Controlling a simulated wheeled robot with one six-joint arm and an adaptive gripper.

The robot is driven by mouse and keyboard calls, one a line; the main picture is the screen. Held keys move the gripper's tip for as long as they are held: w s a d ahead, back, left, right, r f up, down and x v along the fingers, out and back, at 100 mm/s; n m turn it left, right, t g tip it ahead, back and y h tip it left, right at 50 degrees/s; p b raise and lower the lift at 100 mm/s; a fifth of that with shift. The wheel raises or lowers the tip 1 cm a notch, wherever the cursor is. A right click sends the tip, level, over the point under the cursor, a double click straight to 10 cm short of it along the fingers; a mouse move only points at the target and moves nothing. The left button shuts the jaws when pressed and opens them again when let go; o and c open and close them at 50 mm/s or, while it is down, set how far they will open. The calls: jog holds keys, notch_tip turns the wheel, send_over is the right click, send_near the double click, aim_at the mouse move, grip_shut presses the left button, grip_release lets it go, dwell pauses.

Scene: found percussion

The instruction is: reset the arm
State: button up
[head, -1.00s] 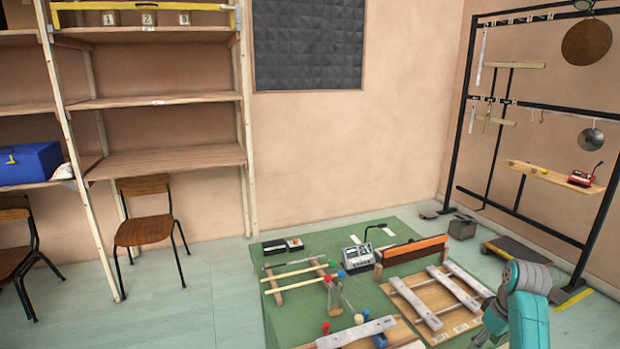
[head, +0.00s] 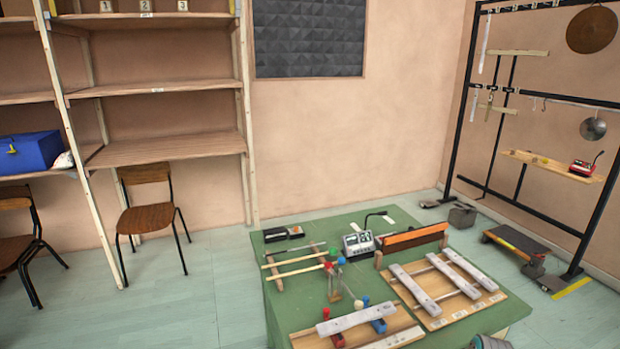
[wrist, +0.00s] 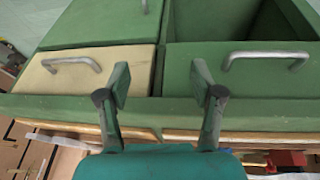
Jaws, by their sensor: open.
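My gripper (wrist: 160,84) shows in the wrist view with its two fingers spread apart and nothing between them. Beyond the fingers are green drawer fronts and a cream drawer front (wrist: 82,76), each with a metal bar handle. An opening with a dark inside (wrist: 245,25) shows at the upper right of that view. I cannot tell how far the fingertips are from the fronts. In the head view only a grey and teal piece of my arm shows at the bottom edge; the gripper is out of that view.
The green table (head: 290,222) holds pale bars on a wooden board (head: 455,308), a meter box (head: 358,244) and an orange-brown beam (head: 413,239). A black rack (head: 453,130) stands at the right, with a low trolley (head: 512,245) by it.

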jog(key=s+a+f+m+t, duration=0.1)
jog(key=s+a+f+t, duration=0.2)
jog(key=s+a+f, duration=0.55)
jog(key=s+a+f+t+h, duration=0.1)
jog(key=s+a, duration=0.1)
jog(key=s, duration=0.6)
jog(key=s+a+t, duration=0.1)
jog(key=s+a, duration=0.2)
jog(key=s, duration=0.5)
jog(key=s+a+r+m+t, duration=0.1)
jog(key=s+a+r+t, duration=0.1)
jog(key=s+r, duration=0.9)
jog(key=s+a+r+m+t+y, duration=0.1)
jog(key=s+a+r+t, duration=0.2)
jog(key=s+r, duration=0.9)
jog(key=shift+t, duration=0.5)
jog(key=shift+d+r, duration=0.1)
